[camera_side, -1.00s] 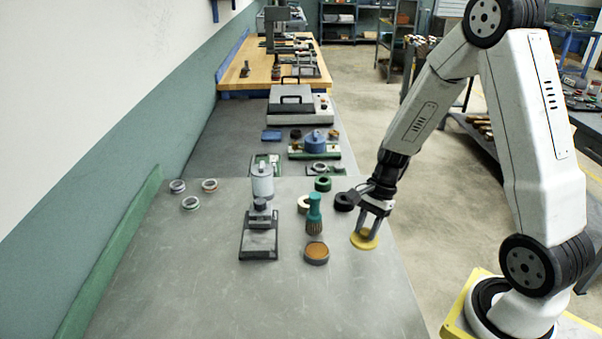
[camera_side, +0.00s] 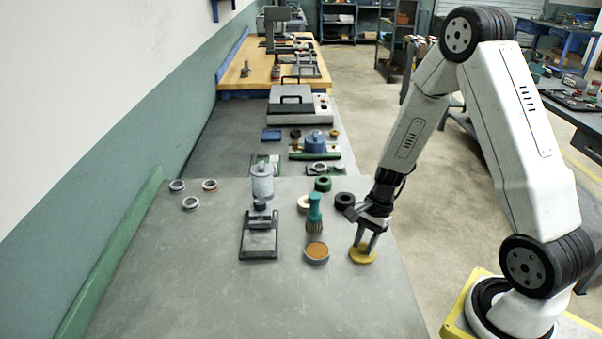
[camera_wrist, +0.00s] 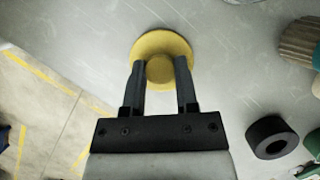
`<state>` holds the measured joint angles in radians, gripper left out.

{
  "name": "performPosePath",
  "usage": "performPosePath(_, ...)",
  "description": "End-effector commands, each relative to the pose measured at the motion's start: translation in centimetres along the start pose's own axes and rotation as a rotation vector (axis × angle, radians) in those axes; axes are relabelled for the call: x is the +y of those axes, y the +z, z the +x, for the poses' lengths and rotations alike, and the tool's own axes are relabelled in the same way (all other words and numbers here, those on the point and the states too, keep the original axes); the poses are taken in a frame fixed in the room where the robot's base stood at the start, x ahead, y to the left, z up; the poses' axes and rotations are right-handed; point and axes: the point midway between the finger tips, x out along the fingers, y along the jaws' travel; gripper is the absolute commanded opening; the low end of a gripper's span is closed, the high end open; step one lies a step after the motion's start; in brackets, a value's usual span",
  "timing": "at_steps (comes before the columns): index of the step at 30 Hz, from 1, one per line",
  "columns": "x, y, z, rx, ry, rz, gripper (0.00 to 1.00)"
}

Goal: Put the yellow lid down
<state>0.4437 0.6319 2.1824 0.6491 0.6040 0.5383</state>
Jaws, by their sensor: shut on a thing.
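The yellow lid (camera_side: 362,254) is at the right edge of the grey table, right of a round tin (camera_side: 316,252) with an orange-brown top. My gripper (camera_side: 367,244) points down over the lid and is shut on it. In the wrist view the two fingers (camera_wrist: 160,75) hold the lid's round knob between them, and the lid's wide disc (camera_wrist: 180,43) shows beyond. The lid looks level and at or very near the table top; I cannot tell whether it touches.
A teal-handled brush (camera_side: 314,212) stands behind the tin. A black ring (camera_side: 345,199) and a green ring (camera_side: 323,184) lie behind my gripper. A grey grinder stand (camera_side: 261,225) is to the left. The table's front is clear.

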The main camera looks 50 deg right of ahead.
Motion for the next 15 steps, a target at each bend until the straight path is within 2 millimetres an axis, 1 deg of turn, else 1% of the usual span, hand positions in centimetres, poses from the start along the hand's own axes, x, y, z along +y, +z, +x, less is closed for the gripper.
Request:
performPosePath(11, -0.03, -0.14, 0.29, 0.001, 0.000, -0.001, 0.00)
performPosePath(12, -0.04, -0.14, 0.27, 0.001, -0.001, -0.002, 0.47)
performPosePath(14, -0.04, -0.13, 0.26, 0.001, -0.001, -0.001, 0.66)
performPosePath(15, -0.03, -0.13, 0.26, 0.001, -0.001, -0.001, 0.73)
